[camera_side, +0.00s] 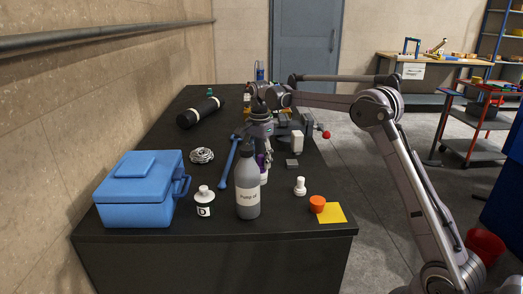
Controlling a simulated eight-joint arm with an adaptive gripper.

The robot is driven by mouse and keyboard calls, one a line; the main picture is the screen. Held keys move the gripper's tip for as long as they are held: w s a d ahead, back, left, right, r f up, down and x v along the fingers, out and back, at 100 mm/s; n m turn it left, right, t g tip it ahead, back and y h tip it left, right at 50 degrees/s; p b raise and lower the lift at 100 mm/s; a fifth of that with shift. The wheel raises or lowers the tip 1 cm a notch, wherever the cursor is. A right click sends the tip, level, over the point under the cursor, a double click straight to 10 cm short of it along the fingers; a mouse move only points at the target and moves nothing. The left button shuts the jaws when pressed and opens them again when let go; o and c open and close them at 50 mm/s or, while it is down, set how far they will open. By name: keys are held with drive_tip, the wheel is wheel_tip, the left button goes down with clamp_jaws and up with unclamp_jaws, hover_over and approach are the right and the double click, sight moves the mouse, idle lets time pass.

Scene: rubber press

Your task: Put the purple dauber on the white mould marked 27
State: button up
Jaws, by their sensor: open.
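A small purple part (261,160), probably the purple dauber, shows just behind the grey bottle, with a white part below it. The bottle hides some of it. My gripper (267,149) points down right above the purple part, with its jaws open. I cannot tell whether the fingers are around it or only over it. A white block (297,141) stands to the right of my gripper. I cannot make out a 27 on anything, so the white mould is not certain.
The grey bottle (247,194) stands close in front of my gripper. A blue box (141,191), white bottle (204,204), white stamp-like piece (300,187), orange cup (317,204) and yellow sheet (331,213) are near the front edge. A blue bar (231,153) lies left of my gripper.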

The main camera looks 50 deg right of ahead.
sight(259, 156)
wheel_tip(259, 156, up, 12)
idle(0.6)
drive_tip(key=shift+r, duration=0.1)
drive_tip(key=s+a+n+t+h, duration=0.1)
drive_tip(key=s+a+n, duration=0.4)
drive_tip(key=s, duration=0.2)
drive_tip(key=s+a+n+t, duration=0.2)
drive_tip(key=s+a+n, duration=0.2)
drive_tip(key=s+n, duration=0.25)
drive_tip(key=s+a+f+n+t, duration=0.2)
drive_tip(key=s+a+f+n, duration=0.1)
drive_tip(key=s+f, duration=0.2)
drive_tip(key=s+a+f+n+t+y, duration=0.1)
drive_tip(key=s+a+f+n+t, duration=0.1)
drive_tip(key=s+f, duration=0.3)
drive_tip(key=s+a+n, duration=0.1)
drive_tip(key=s, duration=0.3)
drive_tip(key=shift+f, duration=0.15)
